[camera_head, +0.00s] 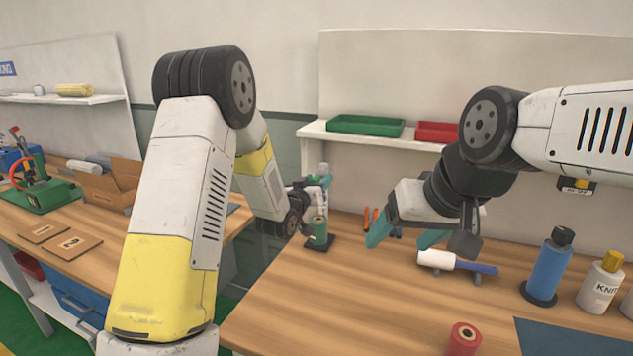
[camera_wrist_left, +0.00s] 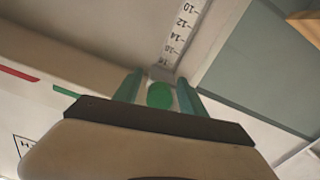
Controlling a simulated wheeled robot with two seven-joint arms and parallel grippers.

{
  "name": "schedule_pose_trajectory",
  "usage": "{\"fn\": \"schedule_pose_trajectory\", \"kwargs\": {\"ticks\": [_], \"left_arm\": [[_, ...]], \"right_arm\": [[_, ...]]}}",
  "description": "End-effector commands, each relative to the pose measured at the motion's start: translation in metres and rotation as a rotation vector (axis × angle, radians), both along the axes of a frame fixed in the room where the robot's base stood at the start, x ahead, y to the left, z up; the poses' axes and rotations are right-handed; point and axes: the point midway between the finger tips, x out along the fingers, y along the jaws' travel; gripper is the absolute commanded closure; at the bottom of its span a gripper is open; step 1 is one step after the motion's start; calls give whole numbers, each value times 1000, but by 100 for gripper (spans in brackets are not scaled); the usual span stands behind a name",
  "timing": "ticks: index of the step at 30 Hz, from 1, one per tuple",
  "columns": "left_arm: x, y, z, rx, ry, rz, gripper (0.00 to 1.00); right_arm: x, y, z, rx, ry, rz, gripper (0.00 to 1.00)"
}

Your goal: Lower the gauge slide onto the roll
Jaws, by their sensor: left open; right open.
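A green roll (camera_head: 318,229) stands upright on a small dark base (camera_head: 319,244) near the far left edge of the right table. My left gripper (camera_head: 321,182) is just above it, open, with its teal fingers around the upper part of the gauge. In the left wrist view a round green part (camera_wrist_left: 160,95) lies between the open fingers (camera_wrist_left: 158,88), and a white scale with numbers (camera_wrist_left: 180,35) runs beyond it. I cannot tell whether that part is the gauge slide. My right gripper (camera_head: 406,238) is open and empty over the table.
A white roller with a blue handle (camera_head: 450,262) lies on a stand by my right gripper. A blue bottle (camera_head: 548,268), a white bottle (camera_head: 602,284) and a red roll (camera_head: 463,338) stand on the table. Green (camera_head: 365,125) and red (camera_head: 438,131) trays sit on the shelf behind.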

Motion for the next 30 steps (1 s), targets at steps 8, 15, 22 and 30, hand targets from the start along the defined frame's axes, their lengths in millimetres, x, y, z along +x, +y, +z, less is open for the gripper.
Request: {"fn": "schedule_pose_trajectory", "kwargs": {"ticks": [8, 15, 22, 30], "left_arm": [[1, 0, 0, 0, -1, 0, 55], [1, -1, 0, 0, 0, 0, 100], [1, -1, 0, -1, 0, -1, 100], [1, -1, -49, -1, 7, -1, 100]], "right_arm": [[0, 0, 0, 0, 0, 0, 27], [0, 0, 0, 0, 0, 0, 27], [0, 0, 0, 0, 0, 0, 27], [0, 0, 0, 0, 0, 0, 27]]}}
